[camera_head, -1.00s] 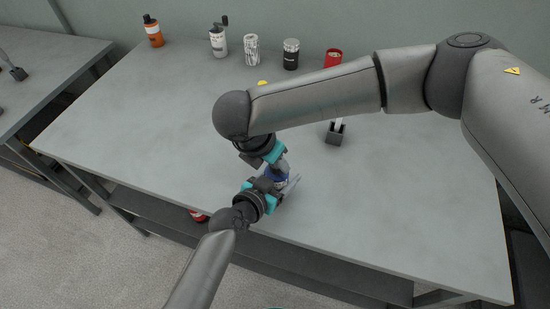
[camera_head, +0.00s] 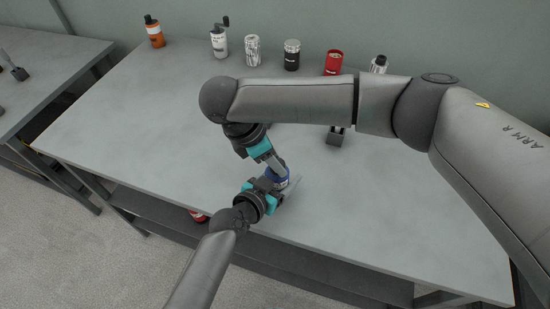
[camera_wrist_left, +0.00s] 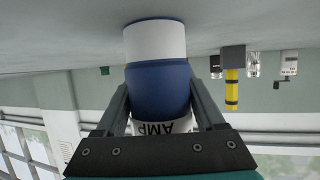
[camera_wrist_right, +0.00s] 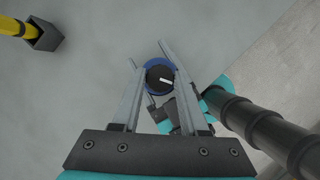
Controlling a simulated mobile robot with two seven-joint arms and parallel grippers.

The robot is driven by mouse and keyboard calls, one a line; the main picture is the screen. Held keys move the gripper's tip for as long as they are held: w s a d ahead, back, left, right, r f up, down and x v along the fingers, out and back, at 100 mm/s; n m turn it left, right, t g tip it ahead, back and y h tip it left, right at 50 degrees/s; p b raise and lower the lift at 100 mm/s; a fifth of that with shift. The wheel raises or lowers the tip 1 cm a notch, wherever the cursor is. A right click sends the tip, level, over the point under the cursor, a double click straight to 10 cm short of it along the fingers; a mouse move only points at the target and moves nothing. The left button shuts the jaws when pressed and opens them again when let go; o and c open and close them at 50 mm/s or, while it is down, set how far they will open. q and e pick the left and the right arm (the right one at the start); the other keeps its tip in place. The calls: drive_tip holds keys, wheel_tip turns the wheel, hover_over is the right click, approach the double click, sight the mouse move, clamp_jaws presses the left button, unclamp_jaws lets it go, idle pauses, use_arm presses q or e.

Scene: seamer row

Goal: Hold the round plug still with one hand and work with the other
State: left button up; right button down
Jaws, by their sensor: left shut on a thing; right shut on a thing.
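The round plug (camera_head: 277,176) is blue near the front of the grey table, partly hidden by my grippers. In the left wrist view its blue body (camera_wrist_left: 160,90) has a white section and a white band marked AMP. My left gripper (camera_head: 279,187) is shut around the blue body from the side. From above, the right wrist view shows the plug's dark round top (camera_wrist_right: 160,78) with a white mark and blue rim. My right gripper (camera_head: 275,165) comes down from the upper left, shut with its fingers on either side of the top; the exact contact is unclear.
A dark block holder (camera_head: 336,137) stands to the right; its yellow handle shows in the right wrist view (camera_wrist_right: 12,25). Several cans and bottles, including an orange bottle (camera_head: 154,33) and a red can (camera_head: 333,62), line the table's back. The left table area is clear.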

idle(0.5)
drive_tip(key=shift+c, duration=2)
unclamp_jaws()
drive_tip(key=v, duration=1.2)
drive_tip(key=shift+a, duration=0.1)
use_arm(q)
drive_tip(key=o, duration=1.5)
drive_tip(key=shift+c, duration=0.2)
drive_tip(key=shift+s, duration=0.1)
